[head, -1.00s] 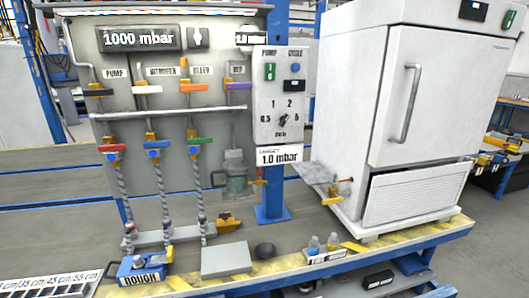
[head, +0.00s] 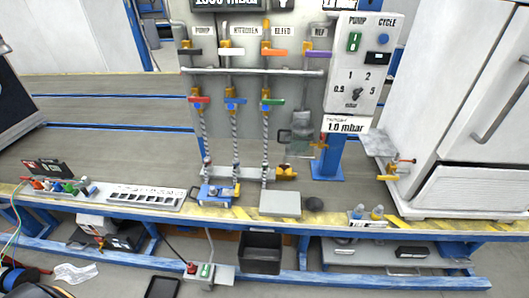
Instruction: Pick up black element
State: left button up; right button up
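Other black things are a black bin (head: 260,252) below the bench edge and a black box (head: 411,252) on the lower shelf at right. Neither of my grippers is in view.
The long bench (head: 228,215) has a yellow-marked front edge. A valve panel (head: 262,105) stands at the back, a white cabinet (head: 470,190) at right. A keyboard-like strip (head: 146,196) and small coloured parts (head: 60,186) lie at left. Small bottles (head: 367,213) stand near the cabinet.

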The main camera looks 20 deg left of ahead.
aim_at(213, 192)
jog(key=u, duration=1.15)
